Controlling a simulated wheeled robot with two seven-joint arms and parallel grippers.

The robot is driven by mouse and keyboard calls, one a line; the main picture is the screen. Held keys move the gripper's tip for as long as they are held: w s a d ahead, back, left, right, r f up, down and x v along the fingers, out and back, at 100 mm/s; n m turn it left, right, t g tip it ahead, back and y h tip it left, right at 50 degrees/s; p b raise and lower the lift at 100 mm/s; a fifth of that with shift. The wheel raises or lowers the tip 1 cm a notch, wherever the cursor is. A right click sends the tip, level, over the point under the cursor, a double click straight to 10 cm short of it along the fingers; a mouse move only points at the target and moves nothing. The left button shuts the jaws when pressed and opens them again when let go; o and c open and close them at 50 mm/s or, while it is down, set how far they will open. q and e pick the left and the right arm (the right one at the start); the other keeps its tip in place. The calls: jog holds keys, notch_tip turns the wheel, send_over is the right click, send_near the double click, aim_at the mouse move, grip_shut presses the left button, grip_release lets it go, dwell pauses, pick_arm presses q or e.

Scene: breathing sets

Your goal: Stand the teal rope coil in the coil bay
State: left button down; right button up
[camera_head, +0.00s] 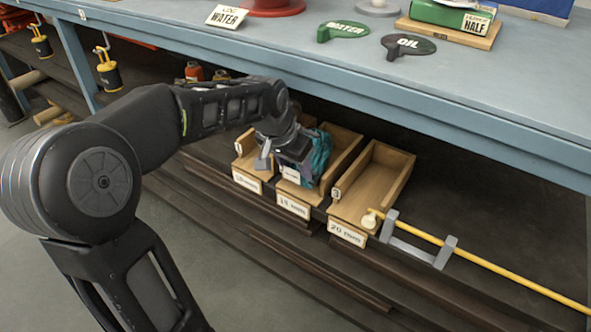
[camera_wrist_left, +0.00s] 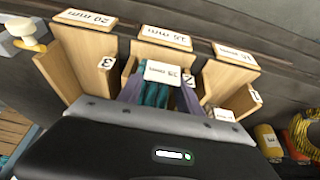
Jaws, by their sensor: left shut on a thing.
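The teal rope coil (camera_head: 321,156) is at the middle wooden bay (camera_head: 340,160), in or just above its open top; I cannot tell whether it touches the floor of the bay. In the left wrist view the teal coil (camera_wrist_left: 154,95) shows between the middle bay's walls, partly hidden by a white tag (camera_wrist_left: 162,73). My left gripper (camera_head: 294,158) is shut on the coil from the left side. The middle bay's front label (camera_wrist_left: 166,37) seems to read 15 mm. My right gripper is not in view.
The bay labelled 20 mm (camera_head: 397,160) stands empty on the right, and a third bay (camera_head: 243,162) stands on the left. A yellow rod (camera_head: 500,272) rests in a grey bracket (camera_head: 420,252) in front. The blue bench top (camera_head: 400,87) overhangs the shelf.

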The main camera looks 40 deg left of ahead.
pick_arm(q)
jog(key=c, duration=0.8)
grip_release()
jog(key=shift+s+r, duration=0.1)
jog(key=shift+r, duration=0.4)
jog(key=p+v, duration=0.3)
jog(key=v, duration=0.8)
jog(key=shift+s+p, duration=0.15)
jog(key=shift+p, duration=0.2)
